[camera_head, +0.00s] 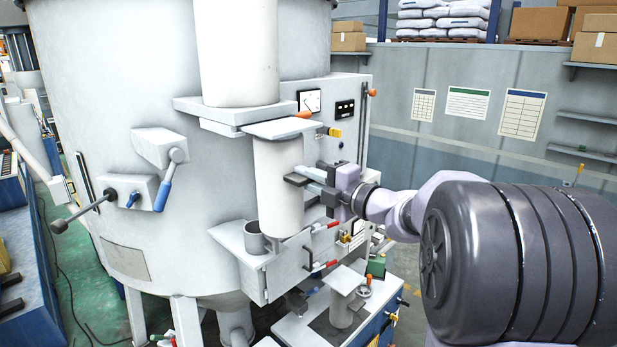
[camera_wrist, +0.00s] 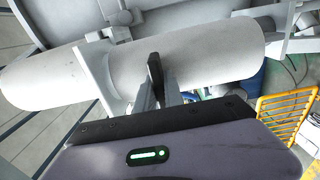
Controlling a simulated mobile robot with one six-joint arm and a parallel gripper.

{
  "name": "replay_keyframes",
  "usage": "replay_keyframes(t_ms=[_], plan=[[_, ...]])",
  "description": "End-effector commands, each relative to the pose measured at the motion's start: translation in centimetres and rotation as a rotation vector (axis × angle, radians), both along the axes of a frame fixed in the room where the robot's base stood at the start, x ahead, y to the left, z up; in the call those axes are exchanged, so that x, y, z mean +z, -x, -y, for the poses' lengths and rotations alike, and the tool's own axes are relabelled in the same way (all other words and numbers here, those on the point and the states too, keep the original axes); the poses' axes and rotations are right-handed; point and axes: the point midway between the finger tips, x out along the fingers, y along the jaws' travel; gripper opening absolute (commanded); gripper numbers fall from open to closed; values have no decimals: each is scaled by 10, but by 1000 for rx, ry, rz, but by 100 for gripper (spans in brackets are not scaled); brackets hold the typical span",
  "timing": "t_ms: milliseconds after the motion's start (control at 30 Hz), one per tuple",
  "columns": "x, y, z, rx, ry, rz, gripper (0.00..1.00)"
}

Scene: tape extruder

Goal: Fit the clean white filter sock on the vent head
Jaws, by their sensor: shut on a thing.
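The white filter sock (camera_head: 278,208) is a plain upright cylinder close to the front of the large machine. Its top is right under a pale flat plate (camera_head: 284,128); whether they touch is unclear. My gripper (camera_head: 298,176) comes in from the right and is shut on the sock at its side. In the wrist view, the sock (camera_wrist: 205,58) lies across the top, with the dark fingers (camera_wrist: 158,75) against it. A thicker white cylinder (camera_head: 237,50) rises above the plate. I cannot tell which part is the vent head.
A grey cup (camera_head: 255,240) stands on a bracket left of the sock's lower end. A lever with a blue handle (camera_head: 165,190) and a gauge (camera_head: 310,100) are on the machine. A yellow rack (camera_wrist: 288,110) shows in the wrist view.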

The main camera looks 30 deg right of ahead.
Motion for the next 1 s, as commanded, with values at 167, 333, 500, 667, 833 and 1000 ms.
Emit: replay_keyframes(t_ms=[167,333,500,667,833,1000], plan=[[1,-4,-1,0,-1,2,0],[1,-8,-3,0,-1,2,0],[2,-12,-4,1,-1,2,0],[2,-16,-6,0,-1,3,0],[1,-20,-7,0,0,1,0],[1,-24,-8,0,-1,1,0]])
